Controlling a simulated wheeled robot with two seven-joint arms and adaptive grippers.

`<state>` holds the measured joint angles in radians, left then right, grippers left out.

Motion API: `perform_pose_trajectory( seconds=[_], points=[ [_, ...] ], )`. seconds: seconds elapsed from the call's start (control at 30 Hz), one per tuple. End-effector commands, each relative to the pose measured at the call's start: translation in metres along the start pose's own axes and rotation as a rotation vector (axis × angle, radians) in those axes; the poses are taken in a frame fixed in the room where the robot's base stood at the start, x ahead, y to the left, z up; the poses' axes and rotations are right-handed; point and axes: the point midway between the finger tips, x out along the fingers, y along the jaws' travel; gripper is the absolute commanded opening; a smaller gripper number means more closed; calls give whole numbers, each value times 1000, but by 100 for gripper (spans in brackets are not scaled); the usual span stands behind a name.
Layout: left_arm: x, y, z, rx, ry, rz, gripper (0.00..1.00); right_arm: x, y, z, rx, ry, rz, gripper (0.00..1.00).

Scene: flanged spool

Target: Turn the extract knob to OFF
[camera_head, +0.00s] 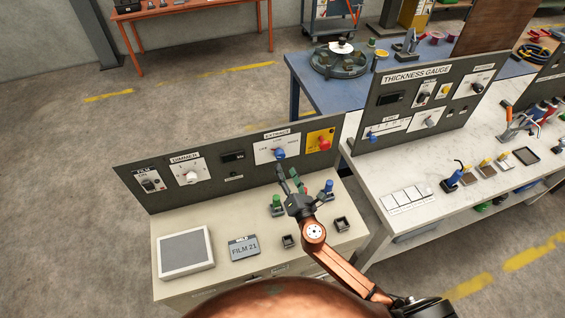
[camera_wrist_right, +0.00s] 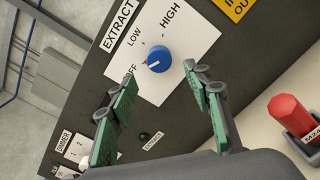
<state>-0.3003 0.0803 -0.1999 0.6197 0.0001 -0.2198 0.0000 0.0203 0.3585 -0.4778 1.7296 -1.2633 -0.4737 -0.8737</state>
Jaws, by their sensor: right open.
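The extract knob (camera_head: 279,153) is a blue round knob on a white plate of the dark upright panel. In the right wrist view the blue knob (camera_wrist_right: 158,58) sits between LOW, HIGH and a partly hidden OFF label (camera_wrist_right: 129,77). A small red mark shows at its left edge, on the side of LOW and OFF; the exact setting is hard to tell. My right gripper (camera_head: 290,176) is open and empty, in front of the panel below the knob. In the wrist view its green-padded fingers (camera_wrist_right: 159,74) stand either side of the knob, apart from it.
A dimmer knob (camera_head: 190,176) is left on the same panel, and a yellow plate with a red button (camera_head: 324,143) is right. Green (camera_head: 276,203) and blue (camera_head: 328,187) items stand on the desk by my gripper. A grey-screened pad (camera_head: 185,252) lies front left.

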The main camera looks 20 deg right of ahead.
Motion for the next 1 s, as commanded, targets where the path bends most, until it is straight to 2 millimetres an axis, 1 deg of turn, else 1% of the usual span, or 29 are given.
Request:
perform_pose_trajectory(
  seconds=[0.03, 0.1, 0.2, 0.3, 0.87, 0.93, 1.0],
  points=[
    [0, 0, 0, 0, 0, 0, 0, -10, 0, 0, 1, 1, -1, 45],
    [0, 0, 0, 0, 0, 0, 0, -20, -1, -1, 0, 1, -1, 45],
    [0, 0, -1, 0, 1, 0, 0, -30, 0, 0, -1, 1, 0, 45],
    [0, 0, -1, 0, 1, 0, 0, -36, 0, 0, -1, 0, 1, 45],
    [0, 1, -1, 0, 1, 1, 0, -37, 0, 0, 2, 0, -1, 45],
    [0, 1, -1, 0, 1, 1, 0, -39, -5, 4, 36, -8, -19, 45],
    [0, 1, -1, 0, 1, 1, 0, -44, -18, 16, 130, -32, -68, 45]
  ],
)
